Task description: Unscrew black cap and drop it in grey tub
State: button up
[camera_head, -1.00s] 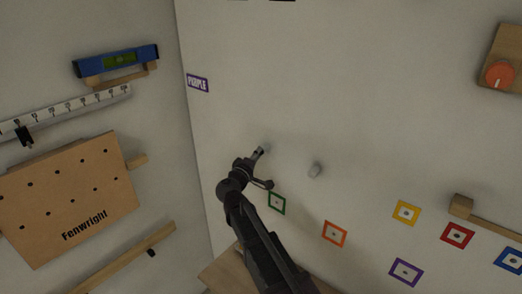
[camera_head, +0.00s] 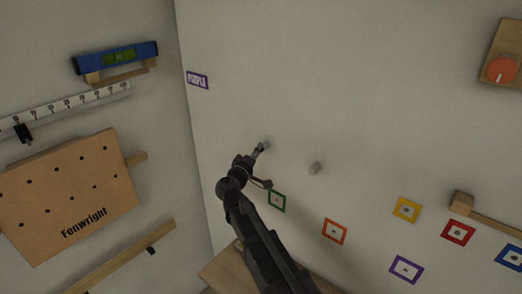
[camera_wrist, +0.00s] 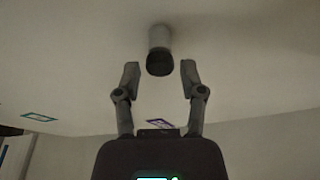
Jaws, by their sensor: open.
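In the wrist view the black cap (camera_wrist: 160,63) sits on the end of a pale grey stub (camera_wrist: 160,36) that stands out from the wall. My gripper (camera_wrist: 160,71) is open, with one finger on each side and a gap between each finger and the cap. The cap lies at about fingertip level and nothing is gripped. In the head view my gripper (camera_head: 264,166) is close to the wall, and a small grey stub (camera_head: 266,146) shows beside its upper finger; the black cap cannot be made out there. I see no grey tub in either view.
Another grey stub (camera_head: 315,168) sticks out of the wall to the right. Coloured square markers, including a green one (camera_head: 277,199) and an orange one (camera_head: 335,231), lie below. A wooden shelf (camera_head: 222,268) is at the bottom. A Fenwright board (camera_head: 70,195) hangs on the left wall.

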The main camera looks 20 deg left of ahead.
jog(key=shift+f+m+t+h+b, duration=0.1)
jog(key=shift+m+t+h+b, duration=0.35)
jog(key=shift+m, duration=1.55)
jog(key=shift+a+m+h+b, duration=0.1)
jog(key=shift+m+h+b, duration=0.8)
jog(key=shift+m, duration=2.2)
jog(key=shift+m, duration=0.4)
jog(key=shift+a+m+g+h, duration=0.15)
jog(key=shift+m+h, duration=0.5)
jog(key=shift+m, duration=0.8)
jog(key=shift+d+m+g+h, duration=0.1)
jog(key=shift+m+h, duration=0.5)
jog(key=shift+m, duration=0.85)
jog(key=shift+w+m, duration=0.1)
jog(key=shift+m, duration=0.2)
